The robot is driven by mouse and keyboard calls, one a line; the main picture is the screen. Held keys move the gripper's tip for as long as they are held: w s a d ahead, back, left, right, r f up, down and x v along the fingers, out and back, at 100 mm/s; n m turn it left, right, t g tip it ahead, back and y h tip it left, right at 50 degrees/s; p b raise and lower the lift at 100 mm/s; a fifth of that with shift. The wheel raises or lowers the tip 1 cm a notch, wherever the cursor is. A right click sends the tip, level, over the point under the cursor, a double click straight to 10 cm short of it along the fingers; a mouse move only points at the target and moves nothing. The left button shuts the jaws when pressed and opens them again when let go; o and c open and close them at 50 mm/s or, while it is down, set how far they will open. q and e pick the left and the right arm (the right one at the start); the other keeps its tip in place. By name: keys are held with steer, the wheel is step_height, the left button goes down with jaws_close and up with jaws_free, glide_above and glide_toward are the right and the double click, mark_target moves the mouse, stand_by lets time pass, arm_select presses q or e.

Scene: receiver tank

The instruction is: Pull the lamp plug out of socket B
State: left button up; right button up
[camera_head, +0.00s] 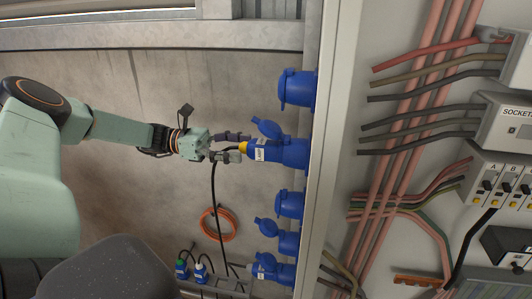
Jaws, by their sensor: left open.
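A blue plug (259,151) with a yellow ring and a white label sits in a blue socket (293,154) on the post; the socket's lid stands open above it. The label is too small to read, so I cannot tell for sure that it is the lamp plug. My left gripper (231,147) is open, its fingers pointing right at the plug's yellow cable end. I cannot tell whether they touch it. A black cable (214,196) hangs below the gripper. My right gripper is not in view.
More blue sockets (298,89) line the post (334,110); the lowest also holds a plug (268,270). Green and blue plugs (200,271) stand at a low rack. An orange hose coil (217,224) hangs on the wall. Pipes, wires and a switch panel (506,135) fill the right.

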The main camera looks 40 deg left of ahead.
mark_target(270, 151)
arm_select(q)
steer(key=b+x, duration=0.1)
steer(key=x, duration=0.4)
steer(key=shift+d+b, duration=0.3)
steer(key=shift+d, duration=0.05)
steer(key=shift+w+d+b, duration=0.45)
steer(key=shift+w+d, duration=0.05)
steer(key=shift+w+d+r, duration=0.15)
steer(key=shift+d, duration=0.45)
steer(key=shift+a, duration=0.35)
steer(key=shift+d, duration=0.1)
steer(key=shift+d, duration=0.2)
steer(key=shift+a, duration=0.25)
steer(key=shift+d, duration=0.2)
